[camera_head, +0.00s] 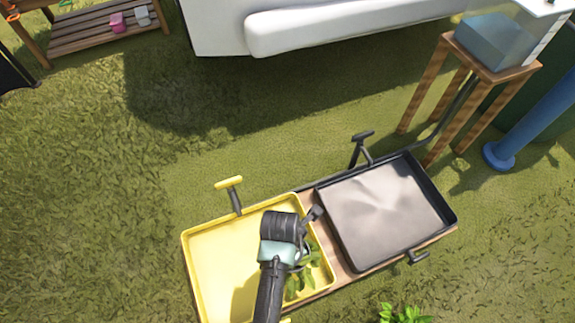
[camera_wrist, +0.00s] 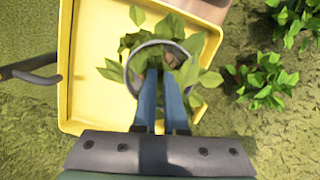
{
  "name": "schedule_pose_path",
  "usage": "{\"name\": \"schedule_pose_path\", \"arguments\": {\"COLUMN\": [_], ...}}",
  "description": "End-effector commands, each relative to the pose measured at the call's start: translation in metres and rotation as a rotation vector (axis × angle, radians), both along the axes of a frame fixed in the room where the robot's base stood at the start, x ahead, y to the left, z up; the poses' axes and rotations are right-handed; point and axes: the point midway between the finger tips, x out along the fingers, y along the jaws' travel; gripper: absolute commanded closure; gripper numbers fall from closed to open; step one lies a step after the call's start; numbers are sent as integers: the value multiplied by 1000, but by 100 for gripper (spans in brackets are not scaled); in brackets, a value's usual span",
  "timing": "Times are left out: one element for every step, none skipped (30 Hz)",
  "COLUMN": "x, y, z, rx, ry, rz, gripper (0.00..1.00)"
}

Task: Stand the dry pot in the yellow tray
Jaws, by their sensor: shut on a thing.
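The yellow tray (camera_head: 210,262) lies at the left of a wooden bench in the head view; it also shows in the wrist view (camera_wrist: 85,85). My gripper (camera_wrist: 163,78) is shut on the rim of a round grey pot (camera_wrist: 131,72) with a green leafy plant. The pot is over the right part of the yellow tray. In the head view its leaves (camera_head: 313,257) show beside my gripper (camera_head: 298,262), and the pot body is mostly hidden. I cannot tell whether its base touches the tray floor.
A dark tray (camera_head: 449,216) with a grey, shiny surface sits to the right on the bench. A yellow-handled lever (camera_head: 229,183) and black-handled levers (camera_head: 362,136) stand at the trays' edges. More leafy plants (camera_wrist: 265,80) grow on the grass. A wooden stand (camera_head: 421,101) bears a water tank (camera_head: 495,42).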

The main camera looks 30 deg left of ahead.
Motion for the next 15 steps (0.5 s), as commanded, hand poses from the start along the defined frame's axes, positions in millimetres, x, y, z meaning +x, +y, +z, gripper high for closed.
{"name": "schedule_pose_path", "arguments": {"x": [0,0,0,1,1,1,1,1,1,1,0,1,1,1,1], "y": [0,0,0,0,0,0,0,0,0,0,0,0,0,0,0], "z": [-17,-23,-29,-33,-36,-39,-40,-41,-44,-46,-50,-56,-60,-65,-70], "rx": [-1,0,0,1,1,1,0,0,0,0,0,0,0,1,1], "ry": [0,0,-1,-1,-1,-1,-1,-1,-1,-1,0,-1,-1,-1,-1], "rz": [0,0,0,0,-1,-1,-1,-1,-1,-1,-2,-2,-2,-2,-2], "gripper": [100,100,100,100,100,100,100,100,100,100,100,100,100,100,100]}}
